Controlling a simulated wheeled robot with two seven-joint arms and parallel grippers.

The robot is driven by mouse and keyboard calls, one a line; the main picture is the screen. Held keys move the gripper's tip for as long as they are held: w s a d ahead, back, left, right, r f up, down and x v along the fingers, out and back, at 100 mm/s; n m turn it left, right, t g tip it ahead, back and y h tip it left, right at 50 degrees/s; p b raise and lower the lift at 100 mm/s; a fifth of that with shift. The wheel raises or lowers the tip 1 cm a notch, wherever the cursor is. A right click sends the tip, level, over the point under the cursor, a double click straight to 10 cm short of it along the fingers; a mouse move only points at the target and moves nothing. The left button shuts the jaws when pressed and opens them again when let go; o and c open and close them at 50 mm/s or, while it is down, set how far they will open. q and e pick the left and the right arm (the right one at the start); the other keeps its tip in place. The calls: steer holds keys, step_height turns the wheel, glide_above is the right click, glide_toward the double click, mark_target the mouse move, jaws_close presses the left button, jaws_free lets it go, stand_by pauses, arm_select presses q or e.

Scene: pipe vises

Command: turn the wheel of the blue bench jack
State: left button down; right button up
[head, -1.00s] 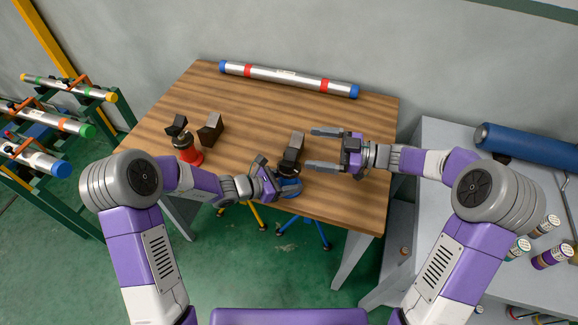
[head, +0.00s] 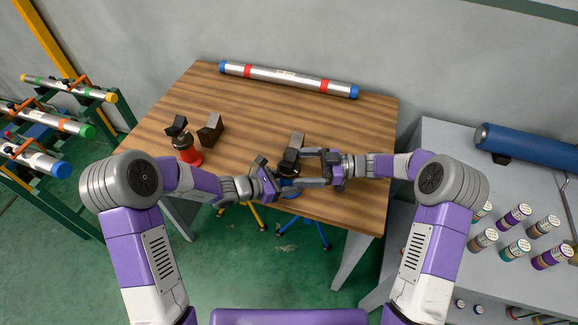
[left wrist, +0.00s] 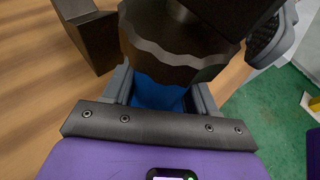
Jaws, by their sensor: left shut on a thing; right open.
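The blue bench jack stands near the table's front edge, with its dark wheel (head: 287,167) above a blue body; the body (left wrist: 158,94) shows in the left wrist view under the wheel's wavy rim (left wrist: 165,62). My left gripper (head: 278,182) is shut on the blue body, with a finger on each side. My right gripper (head: 301,168) is open at the wheel's right side, one finger toward the far side and one toward the near side. I cannot tell whether its fingers touch the wheel.
A red jack (head: 188,153) stands to the left on the wooden table (head: 250,108), beside a dark block (head: 210,130). Another dark block (head: 297,142) is just behind the blue jack. A silver pipe (head: 290,78) lies along the back edge. The table's middle is clear.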

mark_target(280, 173)
steer(key=shift+a, duration=1.95)
steer(key=c, duration=1)
steer(key=shift+n+g, duration=0.4)
steer(key=shift+g, duration=0.2)
steer(key=n+g+h, duration=0.1)
steer(key=n+g, duration=0.1)
steer(key=g, duration=0.2)
steer(key=shift+n, duration=0.4)
steer(key=shift+n+g+h, duration=0.75)
steer(key=shift+n+g, duration=0.2)
steer(key=shift+g, duration=0.45)
steer(key=shift+n+g+h, duration=0.75)
steer(key=shift+n+g, duration=0.2)
steer(key=shift+g, duration=0.45)
steer(key=shift+r, duration=0.1)
steer(key=shift+d, duration=0.1)
